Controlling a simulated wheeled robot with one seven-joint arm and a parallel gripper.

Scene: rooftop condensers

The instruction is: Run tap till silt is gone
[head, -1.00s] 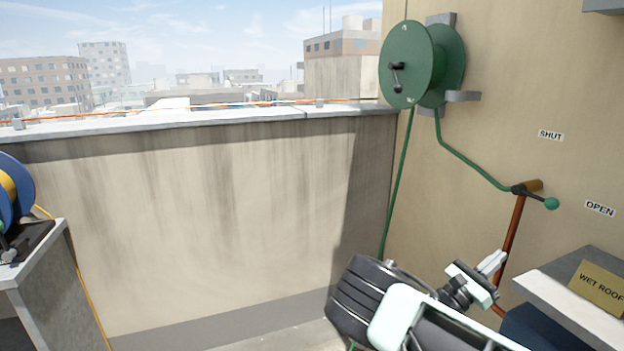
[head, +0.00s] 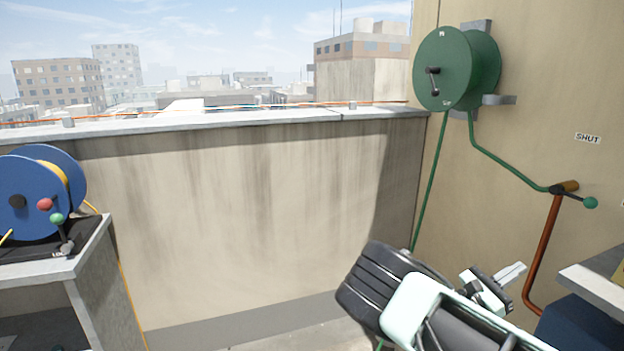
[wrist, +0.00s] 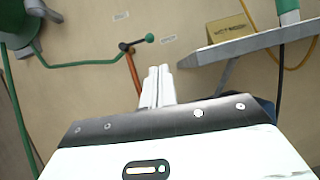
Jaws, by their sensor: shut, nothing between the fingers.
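The brass tap (head: 565,187) is on the tan wall atop a copper pipe (head: 543,250). Its lever, with a green ball end (head: 591,203), points right. In the wrist view the ball (wrist: 150,38) lies toward the OPEN label (wrist: 168,40). A green hose (head: 500,165) joins the tap to the green wall reel (head: 455,68); another length hangs down behind my arm. My gripper (head: 515,273) is shut and empty, below and left of the tap, apart from it; its fingers (wrist: 158,72) show in the wrist view. No running water or silt is visible.
A SHUT label (head: 588,138) is above the tap. A shelf (head: 598,288) juts out at right, bearing a yellow sign (wrist: 232,27). A blue reel (head: 40,190) stands on a cabinet (head: 95,240) at left. The parapet (head: 250,220) closes the back.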

